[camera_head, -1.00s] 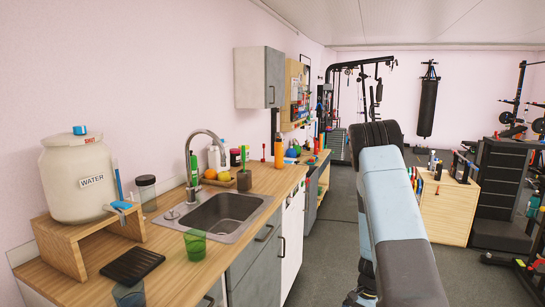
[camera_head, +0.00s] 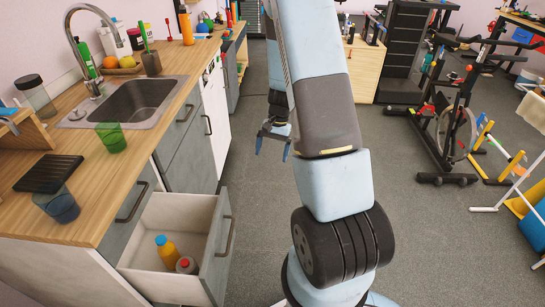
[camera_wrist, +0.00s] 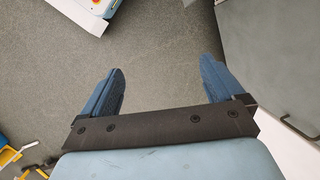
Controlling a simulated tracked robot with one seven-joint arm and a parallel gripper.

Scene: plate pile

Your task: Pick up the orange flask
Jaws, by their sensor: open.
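A tall orange flask (camera_head: 187,28) stands upright on the wooden counter near its far end, in the head view. A yellow-orange bottle (camera_head: 166,251) with a blue cap lies or stands in the open drawer below the counter, beside a smaller grey bottle with a red cap (camera_head: 186,265). My gripper (camera_head: 272,152) hangs over the floor, to the right of the cabinets and apart from both orange items. In the wrist view my gripper (camera_wrist: 161,66) is open and empty, with only floor between its fingers.
The open drawer (camera_head: 228,240) juts out from the cabinets at lower left. The counter holds a sink (camera_head: 140,100), a green cup (camera_head: 111,137), a blue cup (camera_head: 60,205) and a black rack (camera_head: 48,173). An exercise bike (camera_head: 452,130) stands at right. Grey floor between is clear.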

